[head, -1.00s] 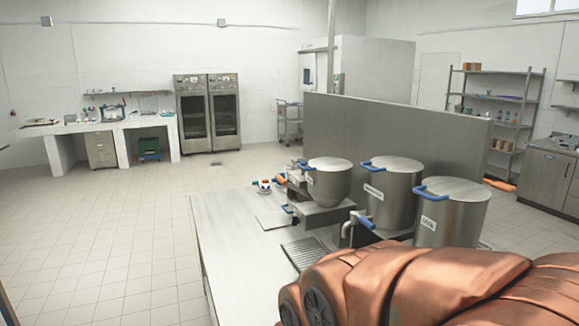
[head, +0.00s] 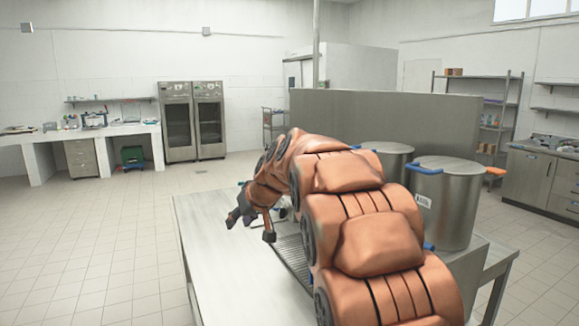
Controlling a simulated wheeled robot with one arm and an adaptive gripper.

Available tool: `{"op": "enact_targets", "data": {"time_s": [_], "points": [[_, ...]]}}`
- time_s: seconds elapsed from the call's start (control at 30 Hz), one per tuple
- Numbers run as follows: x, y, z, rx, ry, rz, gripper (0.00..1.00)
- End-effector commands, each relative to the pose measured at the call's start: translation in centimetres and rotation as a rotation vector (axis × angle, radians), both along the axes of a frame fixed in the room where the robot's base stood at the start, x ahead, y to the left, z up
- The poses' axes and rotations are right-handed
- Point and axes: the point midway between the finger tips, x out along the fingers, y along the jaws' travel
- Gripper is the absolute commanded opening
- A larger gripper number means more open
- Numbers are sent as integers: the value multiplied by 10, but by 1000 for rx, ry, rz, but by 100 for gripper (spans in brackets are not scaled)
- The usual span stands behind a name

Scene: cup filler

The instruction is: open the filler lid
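The filler has steel pots on a metal counter. The right pot (head: 455,205) has a flat closed lid (head: 450,164) with a blue handle (head: 424,170) on its left side. The middle pot (head: 392,163) shows only its upper part behind my arm, with its lid (head: 388,147) closed. The left pot is hidden behind my arm. My gripper (head: 251,228) is over the counter, left of the pots and apart from the visible lids. Its dark fingers are spread, with nothing seen between them.
The counter (head: 215,265) is bare at its front left. A drip grate (head: 291,256) lies beside my arm. A tall steel partition (head: 400,118) stands behind the pots. Tiled floor (head: 90,240) is free on the left.

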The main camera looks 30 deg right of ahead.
Motion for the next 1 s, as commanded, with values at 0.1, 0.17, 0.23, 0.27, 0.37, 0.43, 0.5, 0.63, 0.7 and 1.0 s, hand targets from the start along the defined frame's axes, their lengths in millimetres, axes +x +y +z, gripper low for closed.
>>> {"op": "enact_targets", "data": {"time_s": [0.1, 0.17, 0.23, 0.27, 0.37, 0.43, 0.5, 0.63, 0.7, 1.0], "points": [[45, -36, 4, -22, -115, -13, 37], [65, -53, 10, -38, -172, -16, 37], [86, -74, 16, -57, -239, -23, 37], [95, -83, 20, -66, -270, -27, 37], [121, -115, 30, -98, -366, -38, 37], [135, -137, 33, -121, -428, -47, 37], [148, -161, 41, -148, -495, -58, 37], [165, -204, 49, -198, -611, -83, 37], [170, -225, 55, -226, -669, -95, 37], [173, -282, 69, -301, -819, -139, 37]]}}
